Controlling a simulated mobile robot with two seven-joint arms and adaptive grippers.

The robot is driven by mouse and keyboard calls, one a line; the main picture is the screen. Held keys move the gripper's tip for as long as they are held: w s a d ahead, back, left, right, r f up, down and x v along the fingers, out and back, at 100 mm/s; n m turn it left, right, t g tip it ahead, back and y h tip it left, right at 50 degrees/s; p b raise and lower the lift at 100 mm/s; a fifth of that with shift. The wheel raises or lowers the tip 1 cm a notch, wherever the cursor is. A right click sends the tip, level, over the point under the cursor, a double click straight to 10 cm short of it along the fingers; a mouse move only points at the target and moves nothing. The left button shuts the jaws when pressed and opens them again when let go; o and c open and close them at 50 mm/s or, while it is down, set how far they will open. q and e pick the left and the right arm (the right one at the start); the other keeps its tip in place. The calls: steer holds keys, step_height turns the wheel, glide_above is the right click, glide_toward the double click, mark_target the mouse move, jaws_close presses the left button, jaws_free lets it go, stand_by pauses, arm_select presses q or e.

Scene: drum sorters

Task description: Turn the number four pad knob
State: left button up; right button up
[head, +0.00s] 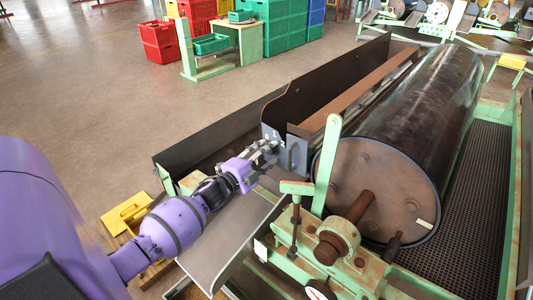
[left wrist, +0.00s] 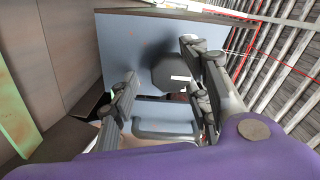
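In the left wrist view a dark, many-sided knob (left wrist: 172,73) with a white mark sits on a blue-grey plate (left wrist: 125,45). My left gripper (left wrist: 158,64) is open, with one finger on each side of the knob. The right-hand finger looks closer to the knob than the left-hand one; I cannot tell whether either touches it. In the head view my left gripper (head: 268,150) is at the small grey end plate (head: 293,155) beside the drum, and hides the knob. Pale numerals (head: 271,134) show just behind the fingers; I cannot read a four. My right gripper is out of view.
A large dark drum (head: 375,185) lies to the right of my gripper. A green lever (head: 326,165) stands upright in front of it. A grey sloping tray (head: 228,245) is below my arm. A grey loop handle (left wrist: 165,130) is close below the knob.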

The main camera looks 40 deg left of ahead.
arm_select(q)
steer(key=shift+r, duration=0.2)
steer(key=s, duration=1.2)
steer(key=shift+a, duration=0.45)
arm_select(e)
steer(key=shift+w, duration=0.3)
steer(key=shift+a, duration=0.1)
